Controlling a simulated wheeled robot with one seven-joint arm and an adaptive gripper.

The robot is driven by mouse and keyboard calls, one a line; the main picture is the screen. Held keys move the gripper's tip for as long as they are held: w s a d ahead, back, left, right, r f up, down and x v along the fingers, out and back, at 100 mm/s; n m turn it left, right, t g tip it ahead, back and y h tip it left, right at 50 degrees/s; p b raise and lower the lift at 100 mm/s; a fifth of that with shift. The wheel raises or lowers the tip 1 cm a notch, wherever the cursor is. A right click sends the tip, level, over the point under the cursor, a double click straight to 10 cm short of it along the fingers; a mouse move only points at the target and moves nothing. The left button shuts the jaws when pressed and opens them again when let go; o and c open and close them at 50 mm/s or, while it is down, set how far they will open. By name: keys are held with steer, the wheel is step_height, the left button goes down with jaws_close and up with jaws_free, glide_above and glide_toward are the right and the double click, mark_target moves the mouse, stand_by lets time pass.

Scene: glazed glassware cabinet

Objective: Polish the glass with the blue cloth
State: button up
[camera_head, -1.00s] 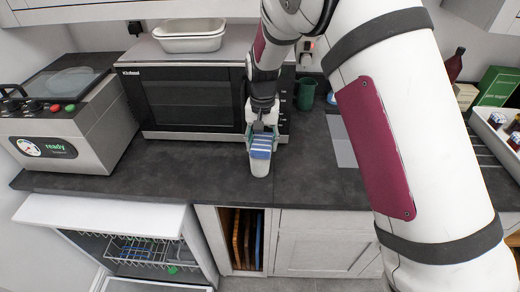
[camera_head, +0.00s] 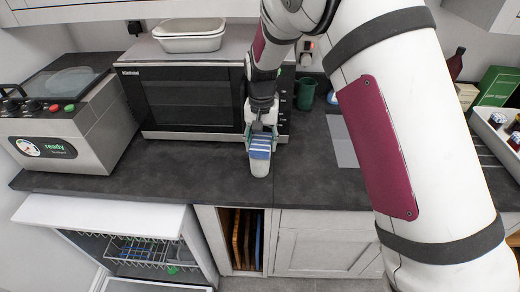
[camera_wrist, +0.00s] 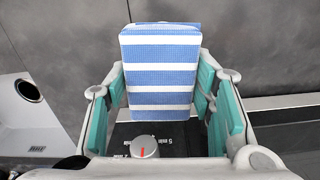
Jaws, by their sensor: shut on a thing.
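My gripper (camera_head: 261,134) is over the counter in front of the microwave, pointing down. It is shut on a folded blue cloth with white stripes (camera_wrist: 160,70), which sits between the teal finger pads in the wrist view. The cloth also shows in the head view (camera_head: 260,148).
A microwave (camera_head: 190,97) stands close behind, with a white dish (camera_head: 189,43) on top. A grey appliance (camera_head: 70,145) is at left, a green mug (camera_head: 306,94) at right. A dishwasher door (camera_head: 105,217) stands open below. The counter left of the glass (camera_head: 185,165) is clear.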

steer(key=shift+a+f, duration=0.1)
steer(key=shift+a, duration=1.15)
steer(key=shift+d, duration=2.15)
steer(key=shift+a+b, duration=0.3)
steer(key=shift+a, duration=1.9)
steer(key=shift+d, duration=2.15)
steer(key=shift+a, duration=0.85)
steer(key=shift+a, duration=1.3)
